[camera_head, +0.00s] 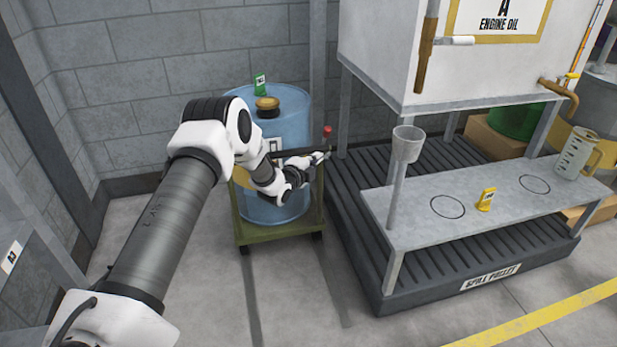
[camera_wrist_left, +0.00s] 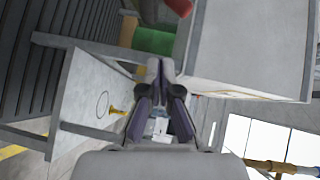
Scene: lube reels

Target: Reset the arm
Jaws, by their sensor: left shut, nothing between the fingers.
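My left arm reaches in from the left in the head view. Its gripper (camera_head: 318,158) is in front of the blue drum cart, left of the spill pallet and pointing right. In the left wrist view the gripper (camera_wrist_left: 160,68) shows with its fingers together and nothing between them. A blue drum (camera_head: 290,115) stands on an olive cart (camera_head: 280,232) behind my arm, which hides part of it. My right gripper is not in either view.
A white oil tank (camera_head: 400,50) is above. The front floor is clear.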

